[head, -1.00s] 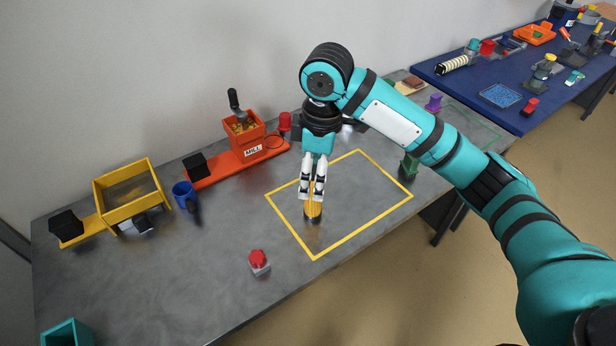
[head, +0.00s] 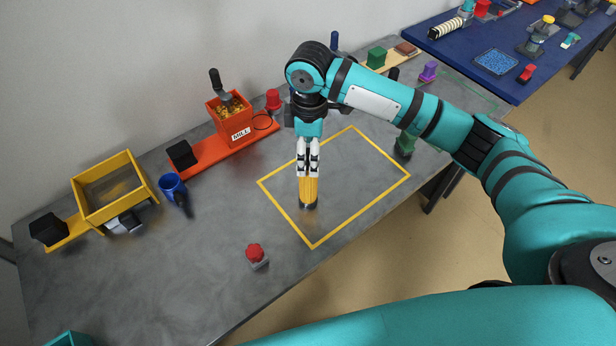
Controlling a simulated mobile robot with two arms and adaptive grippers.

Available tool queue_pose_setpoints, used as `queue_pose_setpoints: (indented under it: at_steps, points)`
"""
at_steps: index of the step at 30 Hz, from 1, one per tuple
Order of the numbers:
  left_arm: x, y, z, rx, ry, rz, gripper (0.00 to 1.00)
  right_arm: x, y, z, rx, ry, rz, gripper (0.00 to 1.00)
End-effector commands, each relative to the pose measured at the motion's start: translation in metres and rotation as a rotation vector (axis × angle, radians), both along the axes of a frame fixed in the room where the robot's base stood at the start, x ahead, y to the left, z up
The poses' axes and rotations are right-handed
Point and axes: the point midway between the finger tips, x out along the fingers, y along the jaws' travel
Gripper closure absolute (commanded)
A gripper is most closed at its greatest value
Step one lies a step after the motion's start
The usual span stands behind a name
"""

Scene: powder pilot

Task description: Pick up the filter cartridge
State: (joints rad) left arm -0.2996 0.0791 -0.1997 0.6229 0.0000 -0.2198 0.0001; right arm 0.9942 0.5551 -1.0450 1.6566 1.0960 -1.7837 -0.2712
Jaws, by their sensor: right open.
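A cream ribbed cylinder with black ends, which looks like the filter cartridge (head: 445,31), lies on the blue table (head: 455,62) at the top right. My right gripper (head: 308,174) is far from it, over the grey table (head: 200,250), pointing down. Its fingers are open around or just in front of the top of an upright yellow cylinder with a dark base (head: 309,190). That cylinder stands inside the yellow outline; whether the fingers touch it I cannot tell. My left gripper is not in view.
A green object (head: 405,144) stands at the right. A blue tray (head: 495,62) is near the cartridge.

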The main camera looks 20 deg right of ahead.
Motion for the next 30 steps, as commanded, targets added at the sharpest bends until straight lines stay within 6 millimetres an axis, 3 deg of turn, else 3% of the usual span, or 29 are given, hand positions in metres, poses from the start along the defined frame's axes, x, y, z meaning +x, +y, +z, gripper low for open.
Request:
queue_pose_setpoints:
  at_steps: [2, 5, 13, 22, 30]
  points:
    - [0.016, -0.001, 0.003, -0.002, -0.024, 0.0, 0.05, 0.0, 0.0, -0.004, 0.0, 0.001, 0.0, 0.26]
    - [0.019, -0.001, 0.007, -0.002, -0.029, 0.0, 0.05, -0.001, 0.001, -0.011, -0.001, 0.004, 0.0, 0.26]
    - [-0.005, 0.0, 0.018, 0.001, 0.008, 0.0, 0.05, -0.003, 0.003, -0.049, -0.001, 0.003, 0.0, 0.26]
    - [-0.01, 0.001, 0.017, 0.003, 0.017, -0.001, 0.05, -0.002, 0.003, -0.056, 0.0, -0.001, 0.0, 0.26]
    - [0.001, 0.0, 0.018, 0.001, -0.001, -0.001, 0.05, -0.002, 0.003, -0.056, 0.0, -0.001, 0.0, 0.6]
